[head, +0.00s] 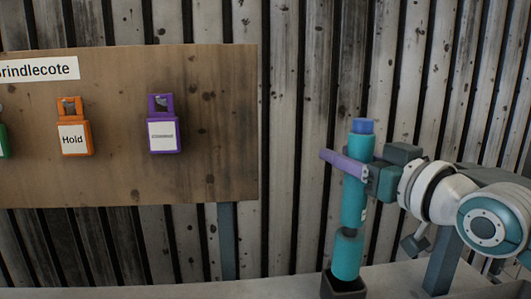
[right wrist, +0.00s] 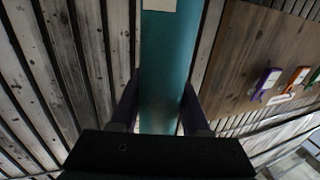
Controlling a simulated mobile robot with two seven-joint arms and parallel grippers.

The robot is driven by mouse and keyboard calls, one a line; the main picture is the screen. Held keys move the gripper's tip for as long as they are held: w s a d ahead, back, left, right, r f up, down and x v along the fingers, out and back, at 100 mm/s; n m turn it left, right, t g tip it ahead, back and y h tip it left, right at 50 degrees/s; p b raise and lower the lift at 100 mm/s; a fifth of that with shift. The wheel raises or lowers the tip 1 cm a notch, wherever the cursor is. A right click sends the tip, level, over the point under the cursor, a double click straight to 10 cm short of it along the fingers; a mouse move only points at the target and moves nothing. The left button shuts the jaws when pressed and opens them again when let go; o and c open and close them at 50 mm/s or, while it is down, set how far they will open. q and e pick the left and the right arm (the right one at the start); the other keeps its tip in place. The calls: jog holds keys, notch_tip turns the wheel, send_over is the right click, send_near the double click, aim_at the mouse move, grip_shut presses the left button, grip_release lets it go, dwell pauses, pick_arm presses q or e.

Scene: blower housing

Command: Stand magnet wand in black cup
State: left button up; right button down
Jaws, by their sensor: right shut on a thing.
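The magnet wand (head: 354,205) is a teal cylinder with a blue top. It is close to upright in the head view. My right gripper (head: 345,166) is shut on its upper part, with purple fingers around it. In the right wrist view the teal wand (right wrist: 168,75) runs between the two fingers. The black cup (head: 343,287) is at the lower edge of the head view. A teal length (head: 347,256) rises from the cup below the wand, past a dark gap or band. I cannot tell whether it is the same piece. My left gripper is out of view.
A brown board (head: 215,125) hangs at the left, with an orange padlock (head: 74,128), a purple padlock (head: 163,126) and part of a green one. The cup is on a pale ledge (head: 240,291). A slatted wall is behind. The ledge left of the cup looks clear.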

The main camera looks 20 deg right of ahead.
notch_tip(320, 180, down, 7)
jog(key=b, duration=0.6)
dwell(0.6)
jog(key=shift+c, duration=2.3)
grip_release()
jog(key=shift+o, duration=0.8)
jog(key=shift+f, duration=0.1)
